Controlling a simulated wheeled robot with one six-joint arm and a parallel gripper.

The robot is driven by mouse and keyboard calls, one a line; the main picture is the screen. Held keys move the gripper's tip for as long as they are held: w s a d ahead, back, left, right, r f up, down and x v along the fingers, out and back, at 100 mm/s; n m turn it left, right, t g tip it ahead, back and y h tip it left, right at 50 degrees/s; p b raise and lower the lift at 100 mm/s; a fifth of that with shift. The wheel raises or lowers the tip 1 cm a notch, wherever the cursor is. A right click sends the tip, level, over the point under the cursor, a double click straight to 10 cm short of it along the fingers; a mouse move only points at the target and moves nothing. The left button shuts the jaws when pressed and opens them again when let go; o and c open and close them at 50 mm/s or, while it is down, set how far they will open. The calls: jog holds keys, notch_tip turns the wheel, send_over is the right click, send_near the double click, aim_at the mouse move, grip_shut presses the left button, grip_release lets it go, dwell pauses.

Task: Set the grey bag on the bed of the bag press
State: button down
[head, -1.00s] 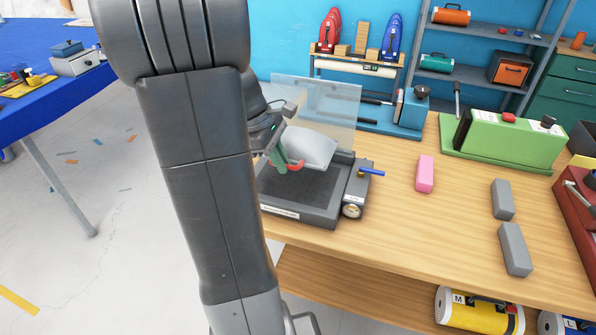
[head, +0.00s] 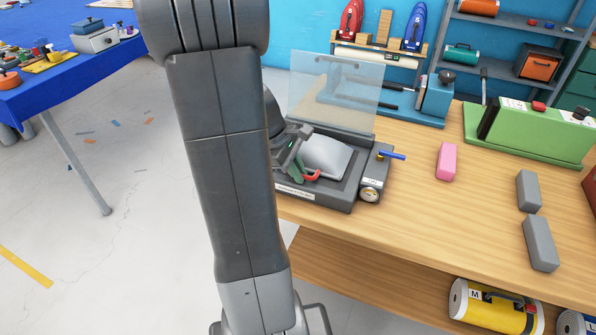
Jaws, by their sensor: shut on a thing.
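The grey bag (head: 325,157), a pale pillow shape, is over the dark bed of the bag press (head: 320,191), inside its raised rim. It looks very low over the bed or resting on it; I cannot tell which. The press's clear lid (head: 345,88) stands raised behind the bag. My gripper (head: 305,173), with green and red finger parts, is shut on the bag's near left edge. My arm hides the left side of the press and part of the gripper.
A blue handle (head: 391,155) and a gauge (head: 369,193) are on the press's right. A pink block (head: 446,161) and two grey blocks (head: 540,243) lie on the wooden bench. A blue machine (head: 433,97) stands behind, a green one (head: 528,133) at right.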

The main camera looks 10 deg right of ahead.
jog(key=c, duration=1.5)
grip_release()
jog(key=shift+r, duration=0.15)
jog(key=p+v, duration=0.1)
jog(key=v, duration=1.1)
jog(key=shift+a, duration=0.1)
